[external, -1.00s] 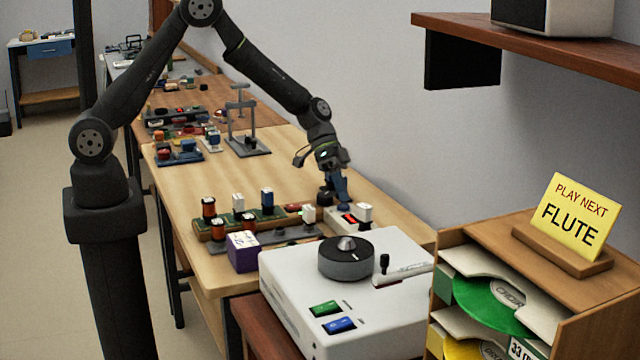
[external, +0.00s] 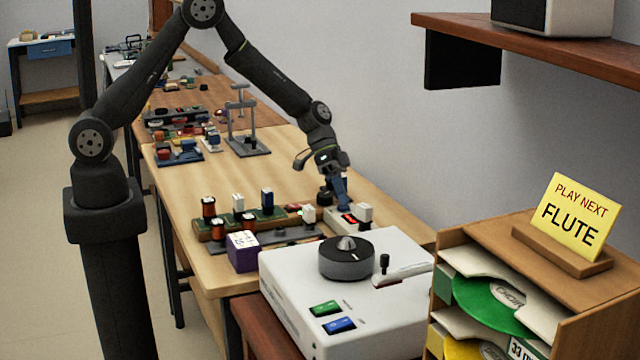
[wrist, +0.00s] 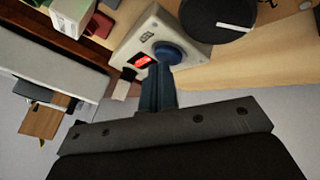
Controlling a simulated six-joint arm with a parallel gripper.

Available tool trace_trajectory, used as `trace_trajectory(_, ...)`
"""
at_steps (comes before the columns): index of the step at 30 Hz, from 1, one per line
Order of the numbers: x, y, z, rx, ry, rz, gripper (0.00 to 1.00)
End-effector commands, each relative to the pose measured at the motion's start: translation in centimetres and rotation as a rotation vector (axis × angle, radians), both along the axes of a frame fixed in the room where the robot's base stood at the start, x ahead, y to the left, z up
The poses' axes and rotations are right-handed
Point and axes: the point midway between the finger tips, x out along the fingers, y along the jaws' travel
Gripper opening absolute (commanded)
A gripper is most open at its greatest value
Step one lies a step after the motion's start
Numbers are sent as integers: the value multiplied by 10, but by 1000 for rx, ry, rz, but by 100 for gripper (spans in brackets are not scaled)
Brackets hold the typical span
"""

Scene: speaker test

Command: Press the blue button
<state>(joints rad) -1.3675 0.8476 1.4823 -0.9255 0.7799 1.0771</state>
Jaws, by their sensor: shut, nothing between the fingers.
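A round blue button (wrist: 168,52) sits on a small pale box (wrist: 148,38) with a lit red display, in the wrist view. In the external view the pale box (external: 360,226) stands at the table's far edge; my fingers hide its button there. My gripper (wrist: 160,68) is shut and empty. Its blue fingertips are right at the button's near edge in the wrist view; I cannot tell whether they touch it. In the external view my gripper (external: 342,204) points down at the box.
A white record player (external: 345,285) in front has a green key (external: 325,307) and a flat blue key (external: 340,324). A purple box (external: 242,252) and a green board with several parts (external: 246,222) stand left of my gripper. A wall rises behind.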

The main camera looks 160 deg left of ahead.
Motion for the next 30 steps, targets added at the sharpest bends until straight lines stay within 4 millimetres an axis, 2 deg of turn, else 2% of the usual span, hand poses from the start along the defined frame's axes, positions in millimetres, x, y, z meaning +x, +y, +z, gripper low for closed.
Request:
trace_trajectory(17,0,0,-4,-1,0,1,0)
trace_trajectory(30,0,0,15,0,-1,0,0)
